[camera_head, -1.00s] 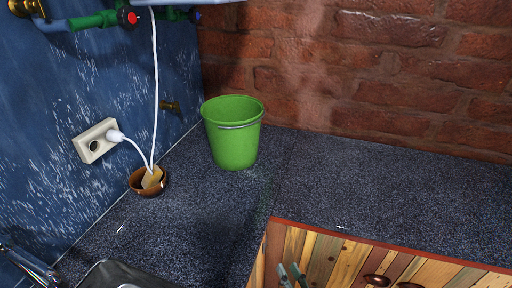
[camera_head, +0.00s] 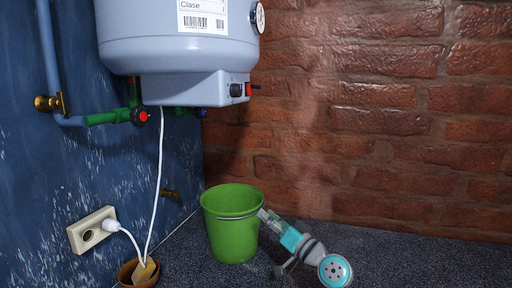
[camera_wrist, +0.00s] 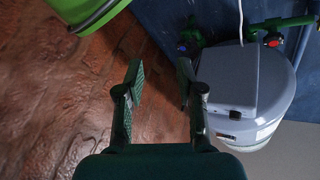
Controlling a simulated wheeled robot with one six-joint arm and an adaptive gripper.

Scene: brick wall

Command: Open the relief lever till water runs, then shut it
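The water heater (camera_head: 180,45) hangs on the wall, with pipes and valves below it; it fills the right of the wrist view (camera_wrist: 240,80). A red-knobbed valve (camera_head: 141,116) sits on the green pipe below its left side. A small dark blue valve part (camera_head: 201,113) sits farther right under the tank. I cannot make out which part is the relief lever, and no running water shows. A green bucket (camera_head: 232,235) stands upright below the heater. My gripper (camera_head: 266,215) is by the bucket's right rim; in the wrist view (camera_wrist: 160,67) its fingers are apart and empty.
A white plug and cord are in the socket (camera_head: 92,230) on the blue wall. The cord passes a brown bowl (camera_head: 128,272) with a yellowish piece in it. A brass fitting (camera_head: 170,194) is on the wall. The counter (camera_head: 430,265) right of my arm looks clear.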

